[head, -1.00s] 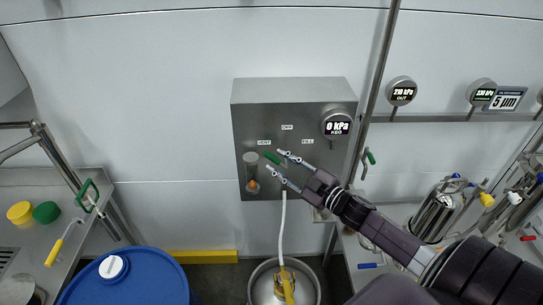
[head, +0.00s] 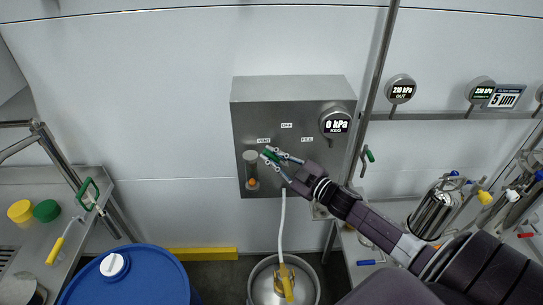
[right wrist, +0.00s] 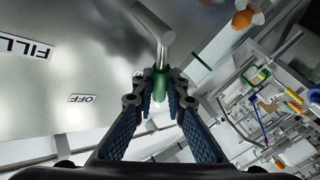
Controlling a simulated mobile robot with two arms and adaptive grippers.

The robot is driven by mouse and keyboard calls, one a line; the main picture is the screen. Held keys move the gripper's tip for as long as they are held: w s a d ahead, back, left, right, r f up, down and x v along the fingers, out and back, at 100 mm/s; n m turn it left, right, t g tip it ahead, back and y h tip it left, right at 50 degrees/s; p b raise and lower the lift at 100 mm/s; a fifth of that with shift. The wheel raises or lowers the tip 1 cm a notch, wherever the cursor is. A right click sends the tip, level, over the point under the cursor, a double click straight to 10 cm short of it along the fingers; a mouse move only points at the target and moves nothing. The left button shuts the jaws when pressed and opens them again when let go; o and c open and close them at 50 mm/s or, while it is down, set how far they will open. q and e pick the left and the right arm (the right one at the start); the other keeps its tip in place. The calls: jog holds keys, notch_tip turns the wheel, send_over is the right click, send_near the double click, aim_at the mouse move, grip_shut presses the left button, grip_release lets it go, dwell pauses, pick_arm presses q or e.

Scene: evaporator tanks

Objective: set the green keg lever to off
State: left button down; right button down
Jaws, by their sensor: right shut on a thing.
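The green keg lever (head: 272,157) is on the front of the grey steel keg panel (head: 255,97). Its green end points up and left, toward the VENT label (head: 264,140). The OFF label (head: 286,125) is at top middle and the FILL label (head: 307,139) to the right. My right gripper (head: 268,153) is shut on the green lever, its fingers partly covering it. In the right wrist view the green handle (right wrist: 160,85) sits between the fingertips, with its metal shank (right wrist: 155,27) beyond. My left gripper is out of view.
A round gauge (head: 336,123) on the panel reads 0 kPa. A sight glass with an orange part (head: 252,184) is at the panel's lower left. A white hose (head: 282,225) hangs to a steel keg (head: 262,288) with a yellow fitting. A blue drum (head: 150,280) stands lower left.

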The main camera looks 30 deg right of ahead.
aim_at(287, 165)
jog(key=shift+f, duration=0.1)
dwell(0.3)
jog(key=shift+s+d+m+t+b, duration=0.1)
jog(key=shift+d+m+t+b, duration=0.2)
jog(key=shift+b, duration=0.45)
jog(key=m+t+b, duration=0.1)
jog(key=b, duration=0.1)
jog(key=s+d+r+m+t+b, duration=0.1)
jog(key=m+t+b, duration=0.1)
jog(key=shift+d+m, duration=0.2)
jog(key=shift+m, duration=0.1)
jog(key=shift+s+d+r+m+t+h+b, duration=0.2)
jog(key=shift+d+m+t+h+b, duration=0.2)
jog(key=shift+m+b, duration=0.35)
jog(key=shift+s+d+r+m+t+h+b, duration=0.1)
jog(key=shift+s+d+m+t+h+b, duration=0.15)
jog(key=shift+m+t+h+b, duration=0.45)
jog(key=shift+s+d+r+m+t+h+b, duration=0.2)
jog(key=shift+d+m+b, duration=0.25)
jog(key=shift+m, duration=0.5)
jog(key=c, duration=1.9)
grip_release()
jog(key=shift+c, duration=0.2)
